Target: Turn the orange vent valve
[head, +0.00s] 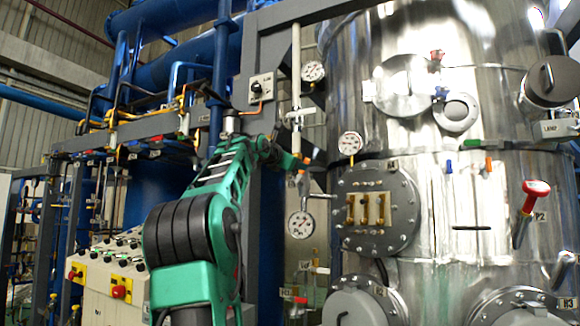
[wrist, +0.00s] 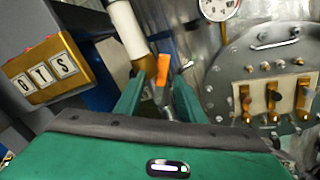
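The orange vent valve handle (wrist: 162,78) stands upright in the wrist view, beside a brass fitting under a white pipe (wrist: 127,28). My gripper (wrist: 160,92) is open, with one green finger on each side of the handle. Gaps show between the handle and both fingers, though the depth between them is hard to judge. In the head view my gripper (head: 300,163) is at the thin vertical pipe left of the large steel tank. There the handle is too small and partly covered to make out clearly.
The steel tank (head: 455,215) with a round flange (head: 405,215) bearing brass blocks stands close on the right. A gauge (head: 301,224) hangs just below my gripper. A yellow label box (wrist: 48,72) is on the left in the wrist view.

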